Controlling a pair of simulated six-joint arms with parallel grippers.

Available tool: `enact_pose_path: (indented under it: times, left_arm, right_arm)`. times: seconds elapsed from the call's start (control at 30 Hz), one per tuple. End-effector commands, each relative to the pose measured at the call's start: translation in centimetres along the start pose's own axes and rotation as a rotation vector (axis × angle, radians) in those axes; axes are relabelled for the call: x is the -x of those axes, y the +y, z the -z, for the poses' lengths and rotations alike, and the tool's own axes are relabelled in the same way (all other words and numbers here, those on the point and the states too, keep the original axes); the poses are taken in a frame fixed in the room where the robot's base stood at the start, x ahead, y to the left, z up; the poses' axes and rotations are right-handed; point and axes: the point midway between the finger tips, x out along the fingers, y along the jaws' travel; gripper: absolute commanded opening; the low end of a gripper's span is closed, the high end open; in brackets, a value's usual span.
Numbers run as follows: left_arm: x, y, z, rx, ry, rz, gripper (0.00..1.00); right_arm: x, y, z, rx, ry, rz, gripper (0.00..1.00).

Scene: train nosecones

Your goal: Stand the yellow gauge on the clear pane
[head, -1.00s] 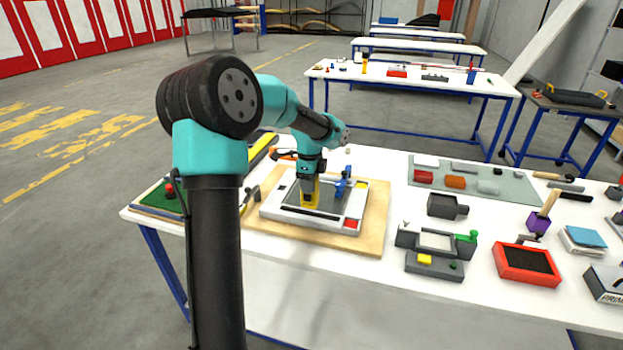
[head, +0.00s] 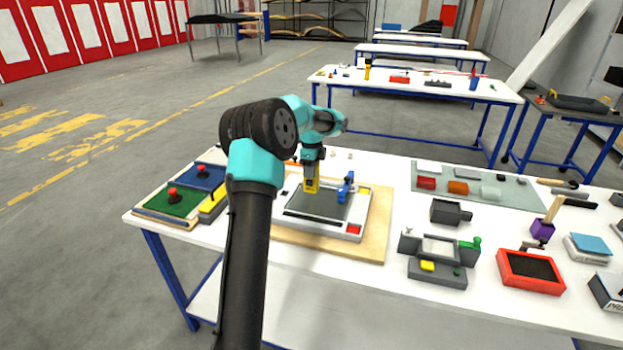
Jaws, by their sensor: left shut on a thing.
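My left gripper (head: 312,166) reaches over the white frame from behind the dark upper arm. It is shut on the yellow gauge (head: 311,185), which hangs upright below the fingers. The clear pane (head: 318,206) lies flat in the white frame (head: 300,221) and looks dark grey. The gauge's lower end shows against the pane's back part; whether it touches cannot be told. My right gripper is not in view.
The frame rests on a wooden board (head: 378,228). A blue clamp (head: 346,187) stands at the pane's right edge. Green (head: 172,202) and blue (head: 203,177) panels with red knobs lie left. A grey fixture (head: 438,272) and red tray (head: 530,272) stand right.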

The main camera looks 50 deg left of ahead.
Motion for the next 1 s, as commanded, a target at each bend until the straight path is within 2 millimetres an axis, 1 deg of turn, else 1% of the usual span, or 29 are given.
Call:
enact_pose_path:
  times: [0.17,0.27,0.4,0.5,0.9,0.93,1.0]
  left_arm:
    - [-0.1,0.0,0.0,0.0,0.0,0.0,0.09]
    - [-1.0,0.1,0.0,0.0,0.0,-0.003,0.09]
    - [-2.8,0.1,0.0,0.0,0.0,-0.002,0.09]
    - [-3.5,0.1,0.0,0.0,0.0,-0.001,0.09]
    - [-3.8,0.0,0.0,0.0,0.0,0.0,0.09]
    - [-3.8,0.1,0.0,0.0,0.0,-0.001,0.44]
    - [-3.8,0.1,0.0,0.0,0.0,0.0,0.51]
  right_arm:
    - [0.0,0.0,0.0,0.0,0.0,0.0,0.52]
    - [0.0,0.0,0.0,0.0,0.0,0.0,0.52]
    - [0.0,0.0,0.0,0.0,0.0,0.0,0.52]
    - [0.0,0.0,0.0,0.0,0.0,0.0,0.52]
    - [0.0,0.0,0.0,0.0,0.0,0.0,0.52]
    - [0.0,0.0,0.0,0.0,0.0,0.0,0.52]
    - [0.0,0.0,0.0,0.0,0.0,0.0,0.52]
